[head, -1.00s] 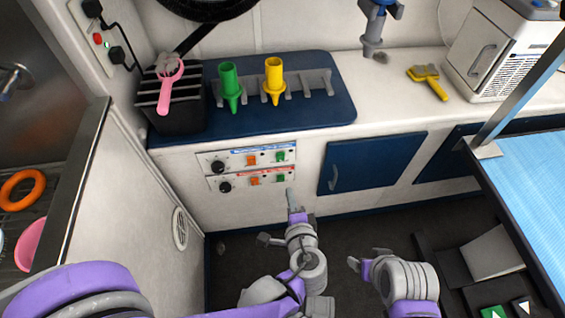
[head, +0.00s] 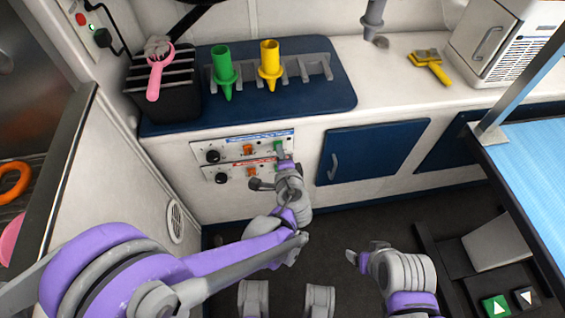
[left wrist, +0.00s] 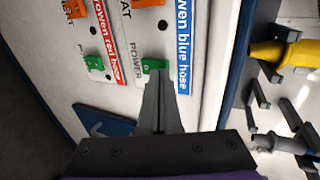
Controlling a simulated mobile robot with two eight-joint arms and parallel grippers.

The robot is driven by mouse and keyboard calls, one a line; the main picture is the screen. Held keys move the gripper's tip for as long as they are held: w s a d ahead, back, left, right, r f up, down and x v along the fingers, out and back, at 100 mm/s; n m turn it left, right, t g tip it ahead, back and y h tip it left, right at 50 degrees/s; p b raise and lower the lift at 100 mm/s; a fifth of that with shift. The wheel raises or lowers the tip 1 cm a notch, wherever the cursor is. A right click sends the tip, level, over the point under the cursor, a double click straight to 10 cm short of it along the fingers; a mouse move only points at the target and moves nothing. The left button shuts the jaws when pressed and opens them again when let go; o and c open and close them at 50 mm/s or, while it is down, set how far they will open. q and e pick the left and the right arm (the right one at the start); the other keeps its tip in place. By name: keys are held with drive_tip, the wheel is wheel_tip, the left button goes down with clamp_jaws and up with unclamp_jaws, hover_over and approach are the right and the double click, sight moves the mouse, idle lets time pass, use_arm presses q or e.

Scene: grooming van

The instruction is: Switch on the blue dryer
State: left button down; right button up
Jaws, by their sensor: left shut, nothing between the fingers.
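The control panel with the blue label (head: 230,147) is on the white cabinet front, above a red-labelled panel (head: 235,172). In the left wrist view the blue label (left wrist: 183,55) ends in "blue hose". The blue panel has a green switch (left wrist: 154,65) marked POWER and an orange switch (left wrist: 163,26). My left gripper (head: 282,155) is shut and empty. Its fingertips (left wrist: 158,78) are at the green POWER switch and overlap its lower edge; I cannot tell whether they touch. My right gripper (head: 364,254) is low over the floor, away from the panels, its jaws unclear.
The red panel's green switch (left wrist: 94,62) is close beside the blue panel. A blue cabinet door (head: 375,150) is right of the panels. Green (head: 224,68) and yellow (head: 269,62) nozzles stand in a rack above. A blue-topped table (head: 545,170) is at the right.

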use_arm(q)
drive_tip(key=shift+w, duration=0.25)
drive_tip(key=shift+w+a+r+g+p, duration=0.15)
drive_tip(key=shift+w+g+p, duration=0.15)
drive_tip(key=shift+g+p, duration=0.2)
drive_tip(key=shift+r, duration=0.1)
drive_tip(key=shift+r+p, duration=0.6)
drive_tip(key=shift+r, duration=0.15)
